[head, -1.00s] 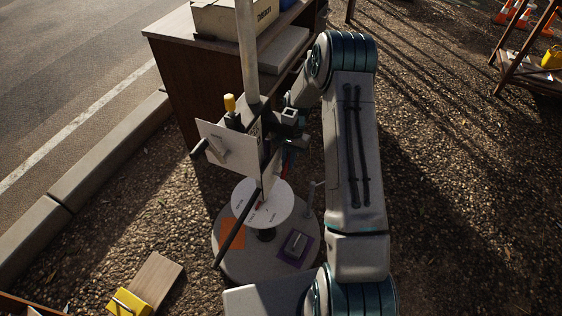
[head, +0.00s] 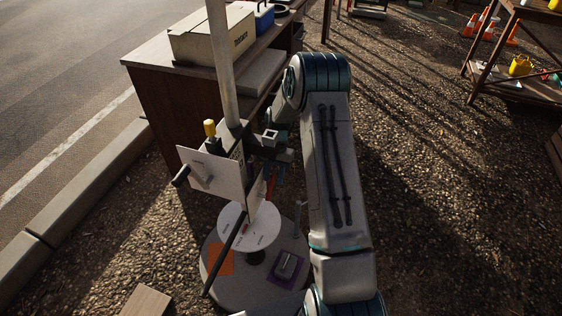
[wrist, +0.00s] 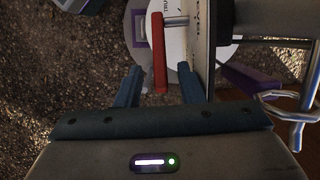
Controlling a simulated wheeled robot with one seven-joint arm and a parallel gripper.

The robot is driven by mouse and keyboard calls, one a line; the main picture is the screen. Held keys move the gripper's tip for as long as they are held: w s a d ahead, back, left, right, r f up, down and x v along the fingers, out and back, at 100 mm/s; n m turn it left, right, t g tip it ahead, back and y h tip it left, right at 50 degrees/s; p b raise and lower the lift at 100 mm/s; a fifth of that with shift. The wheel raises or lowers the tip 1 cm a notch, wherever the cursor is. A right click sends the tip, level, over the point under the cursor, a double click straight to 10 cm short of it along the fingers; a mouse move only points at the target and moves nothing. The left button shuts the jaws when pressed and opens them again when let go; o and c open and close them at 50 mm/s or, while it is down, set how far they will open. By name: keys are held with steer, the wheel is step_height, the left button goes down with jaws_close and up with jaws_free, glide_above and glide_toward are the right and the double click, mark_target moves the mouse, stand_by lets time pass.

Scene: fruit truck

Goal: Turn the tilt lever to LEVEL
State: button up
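A red lever (wrist: 158,52) on a metal shaft sticks out from the side of a pale panel (wrist: 197,40) in the wrist view. It shows as a small red strip in the head view (head: 272,181), below my wrist. Whether it is the tilt lever I cannot tell; no LEVEL mark is readable. My gripper (wrist: 157,74) is open, with one blue finger on each side of the red lever's near end. Gaps show on both sides, so the lever is not gripped. In the head view my gripper is mostly hidden behind the post's fittings and my arm.
A white disc (head: 262,228) sits over a round grey base (head: 225,285).

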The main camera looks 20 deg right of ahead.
steer(key=w+d, duration=0.7)
steer(key=w, duration=0.1)
steer(key=shift+w, duration=0.3)
steer(key=shift+a, duration=0.1)
